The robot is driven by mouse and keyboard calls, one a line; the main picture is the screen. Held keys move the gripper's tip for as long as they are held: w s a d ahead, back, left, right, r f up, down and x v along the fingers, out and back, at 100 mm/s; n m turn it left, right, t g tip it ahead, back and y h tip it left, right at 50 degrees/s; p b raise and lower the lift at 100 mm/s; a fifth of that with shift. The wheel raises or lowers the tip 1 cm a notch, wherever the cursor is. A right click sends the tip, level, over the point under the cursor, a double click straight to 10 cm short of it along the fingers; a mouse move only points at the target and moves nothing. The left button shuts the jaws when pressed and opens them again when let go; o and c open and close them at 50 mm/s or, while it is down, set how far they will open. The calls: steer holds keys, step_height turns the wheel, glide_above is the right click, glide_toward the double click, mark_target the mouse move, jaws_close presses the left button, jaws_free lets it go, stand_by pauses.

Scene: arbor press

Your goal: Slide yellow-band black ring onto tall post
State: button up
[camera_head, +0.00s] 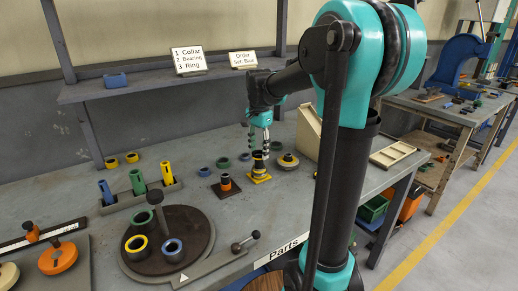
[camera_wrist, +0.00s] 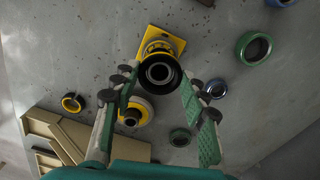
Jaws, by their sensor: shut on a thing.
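My gripper (camera_wrist: 160,76) points down over the bench and is shut on a black ring (camera_wrist: 160,72), which sits between its fingertips in the wrist view. The ring is around or directly above the top of a post on a yellow square base (camera_wrist: 176,43); I cannot tell how far down it is. Yellow shows just below the black ring. In the head view my gripper (camera_head: 259,138) is above this post, with a dark ring (camera_head: 258,155) at its top and the yellow base (camera_head: 260,179) below. A shorter orange and black post (camera_head: 225,182) stands to the left on a dark plate.
A stepped disc (camera_head: 287,160) is close on the right. Loose green (camera_head: 223,162) and blue (camera_head: 204,171) rings lie nearby. A rack (camera_head: 140,197) of coloured cylinders and a turntable (camera_head: 190,225) with rings stand to the left. A beige box (camera_head: 308,132) is at the right.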

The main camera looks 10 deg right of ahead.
steer(key=shift+f, duration=0.75)
steer(key=o, duration=1.3)
steer(key=shift+o, duration=0.2)
steer(key=o, duration=0.5)
steer(key=shift+o, duration=0.2)
steer(key=shift+r, duration=4)
steer(key=shift+s, duration=0.1)
